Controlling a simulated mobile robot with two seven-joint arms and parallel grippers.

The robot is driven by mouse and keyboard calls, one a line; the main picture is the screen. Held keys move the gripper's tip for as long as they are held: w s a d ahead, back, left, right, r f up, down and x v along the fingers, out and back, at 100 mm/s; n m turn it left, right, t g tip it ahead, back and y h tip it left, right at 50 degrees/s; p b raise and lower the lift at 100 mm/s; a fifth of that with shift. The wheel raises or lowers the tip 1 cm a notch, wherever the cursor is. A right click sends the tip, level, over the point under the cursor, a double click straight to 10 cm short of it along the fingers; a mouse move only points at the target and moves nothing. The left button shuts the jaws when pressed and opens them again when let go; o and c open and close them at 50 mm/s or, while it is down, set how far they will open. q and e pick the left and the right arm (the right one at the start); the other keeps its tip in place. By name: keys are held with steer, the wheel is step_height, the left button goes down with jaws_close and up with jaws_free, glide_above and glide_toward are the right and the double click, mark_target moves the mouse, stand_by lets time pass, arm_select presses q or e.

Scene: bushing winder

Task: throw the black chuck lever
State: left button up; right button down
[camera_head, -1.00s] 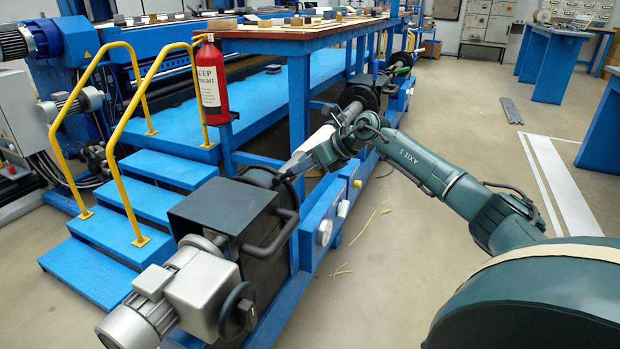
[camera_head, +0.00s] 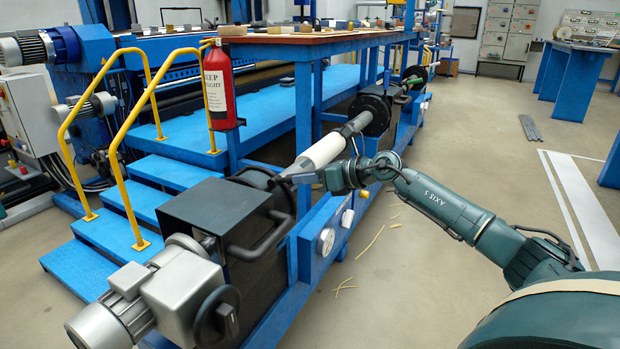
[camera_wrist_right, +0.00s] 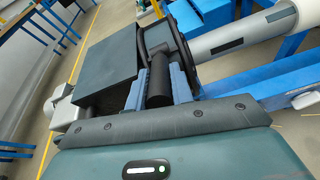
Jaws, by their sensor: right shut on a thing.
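The black chuck lever (camera_wrist_right: 158,88) shows in the right wrist view as a dark cylindrical grip between my two blue-grey fingers. My right gripper (camera_wrist_right: 160,92) is shut on it. In the head view my right gripper (camera_head: 287,181) reaches in from the right, with its tips at the black chuck (camera_head: 250,176); there the lever is hard to tell from the chuck and the fingers. The chuck sits at the end of the dark headstock box (camera_head: 205,210). My left gripper is not in view.
A pale bushing tube (camera_head: 322,150) runs from the chuck to the far black disc (camera_head: 371,113). A black bar handle (camera_head: 262,240) and a grey motor (camera_head: 180,295) are on the near side. Blue steps, yellow rails (camera_head: 133,150) and a red extinguisher (camera_head: 219,85) stand left.

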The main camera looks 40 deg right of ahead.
steer(key=c, duration=1.2)
jaws_free()
steer(key=shift+f, duration=0.1)
steer(key=shift+c, duration=0.2)
steer(key=shift+s+d, duration=0.1)
steer(key=shift+s, duration=0.1)
arm_select(q)
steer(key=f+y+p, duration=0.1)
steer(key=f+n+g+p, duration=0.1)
steer(key=p, duration=0.1)
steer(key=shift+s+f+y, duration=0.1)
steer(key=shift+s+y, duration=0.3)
arm_select(e)
steer(key=v, duration=1.2)
steer(key=shift+s+r, duration=0.2)
steer(key=shift+s, duration=0.05)
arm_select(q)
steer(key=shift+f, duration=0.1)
arm_select(e)
steer(key=shift+d, duration=0.15)
